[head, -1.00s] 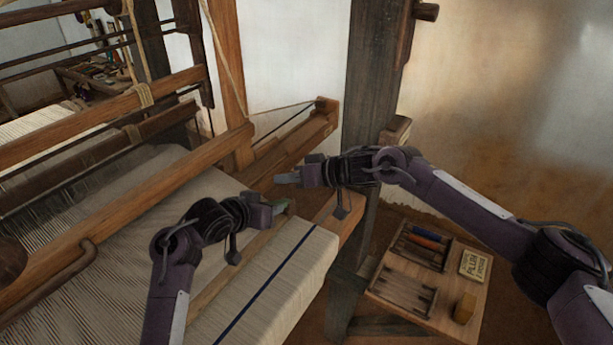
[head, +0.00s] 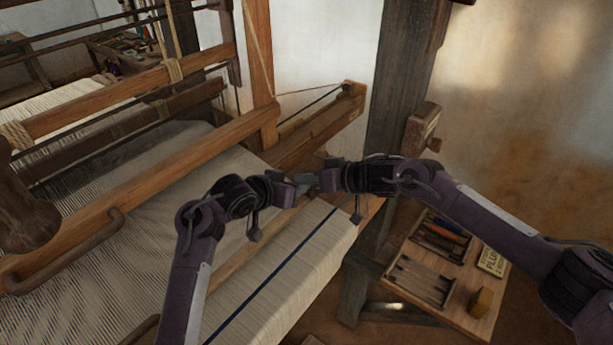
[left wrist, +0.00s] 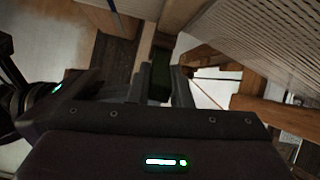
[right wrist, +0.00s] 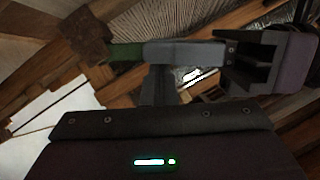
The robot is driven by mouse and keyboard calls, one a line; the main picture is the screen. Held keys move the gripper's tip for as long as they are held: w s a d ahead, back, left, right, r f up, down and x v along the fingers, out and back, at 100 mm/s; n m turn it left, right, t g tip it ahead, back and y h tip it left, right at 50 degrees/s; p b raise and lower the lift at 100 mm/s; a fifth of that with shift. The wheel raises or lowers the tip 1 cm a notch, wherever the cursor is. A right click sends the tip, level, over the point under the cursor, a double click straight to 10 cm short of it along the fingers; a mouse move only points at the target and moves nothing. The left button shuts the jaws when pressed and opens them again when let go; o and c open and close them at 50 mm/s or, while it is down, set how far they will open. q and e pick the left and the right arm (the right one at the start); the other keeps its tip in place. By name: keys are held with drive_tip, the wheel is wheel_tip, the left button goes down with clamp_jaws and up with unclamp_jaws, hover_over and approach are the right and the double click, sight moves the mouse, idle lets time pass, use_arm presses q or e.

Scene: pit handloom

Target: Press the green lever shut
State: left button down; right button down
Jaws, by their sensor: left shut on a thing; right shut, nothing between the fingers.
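The green lever is a short dark green bar. It shows between the fingers of my left gripper (left wrist: 160,100) in the left wrist view (left wrist: 160,74) and sticks out past those grey fingers in the right wrist view (right wrist: 125,53). My left gripper (head: 306,183) is shut on it, above the cloth edge in the head view. My right gripper (head: 317,183) comes in from the right, shut and empty. Its tips (right wrist: 158,85) are close by the lever and left fingers; I cannot tell whether they touch. In the head view the grippers mostly hide the lever.
Cloth with a blue stripe (head: 282,268) lies below the grippers. A wooden loom beam (head: 150,195) crosses on the left, and a dark post (head: 397,90) stands behind.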

use_arm(q)
drive_tip(key=shift+d+r, duration=0.1)
drive_tip(key=shift+r, duration=0.05)
use_arm(e)
drive_tip(key=shift+s+f, duration=0.35)
drive_tip(key=shift+f, duration=0.2)
use_arm(q)
drive_tip(key=c, duration=1.6)
unclamp_jaws()
use_arm(e)
drive_tip(key=shift+f, duration=0.1)
use_arm(q)
drive_tip(key=shift+o, duration=1.4)
drive_tip(key=shift+w, duration=0.2)
use_arm(e)
drive_tip(key=shift+w+g, duration=0.15)
drive_tip(key=shift+g, duration=0.15)
use_arm(q)
drive_tip(key=shift+s+r, duration=0.1)
use_arm(e)
drive_tip(key=shift+a, duration=0.1)
